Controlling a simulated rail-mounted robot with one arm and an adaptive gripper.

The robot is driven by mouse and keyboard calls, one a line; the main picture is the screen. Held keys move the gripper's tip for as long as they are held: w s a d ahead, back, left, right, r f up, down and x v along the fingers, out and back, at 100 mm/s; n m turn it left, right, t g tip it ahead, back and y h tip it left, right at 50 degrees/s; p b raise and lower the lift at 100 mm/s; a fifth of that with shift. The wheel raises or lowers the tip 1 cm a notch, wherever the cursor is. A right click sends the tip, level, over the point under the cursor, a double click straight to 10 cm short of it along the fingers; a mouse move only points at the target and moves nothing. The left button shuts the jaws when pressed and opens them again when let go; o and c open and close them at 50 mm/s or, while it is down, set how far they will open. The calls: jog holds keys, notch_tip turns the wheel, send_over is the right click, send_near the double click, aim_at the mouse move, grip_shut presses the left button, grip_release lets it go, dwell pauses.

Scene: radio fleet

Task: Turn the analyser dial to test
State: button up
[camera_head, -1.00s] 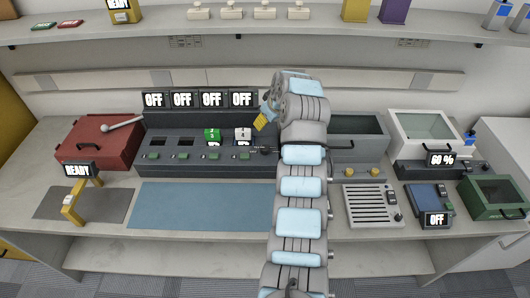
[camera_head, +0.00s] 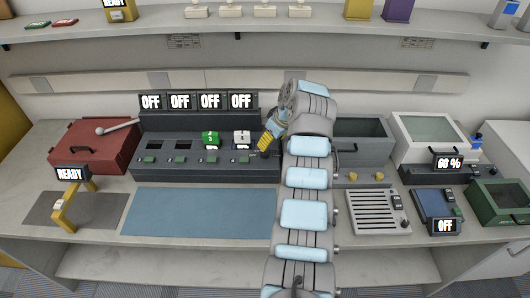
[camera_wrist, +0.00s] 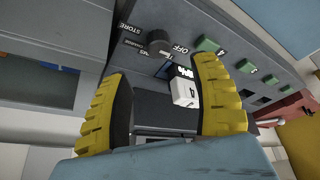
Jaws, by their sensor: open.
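My gripper (camera_head: 265,142) is open and empty, its yellow fingers at the right end of the dark charger bank (camera_head: 190,170). In the wrist view the gripper (camera_wrist: 165,100) frames a white block (camera_wrist: 184,92) marked 4 beyond its fingers. A dark round dial (camera_wrist: 159,40) lies above the finger gap, apart from the fingers, with STORE, another partly readable word and OFF printed around it. No label I can read says test or analyser. A blue device (camera_head: 430,203) with a screen reading OFF (camera_head: 445,226) stands at the right; I cannot tell whether it is the analyser.
A green block (camera_head: 210,138) and the white block (camera_head: 242,138) sit in the bank. A red case (camera_head: 95,148) is left; a grey open bin (camera_head: 360,140) and a slotted panel (camera_head: 377,210) are right of my arm. The blue mat (camera_head: 200,212) is clear.

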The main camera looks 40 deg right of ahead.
aim_at(265, 153)
jog(key=shift+b+x, duration=0.9)
jog(key=shift+x, duration=3.2)
jog(key=shift+d, duration=0.1)
jog(key=shift+c, duration=0.3)
grip_shut()
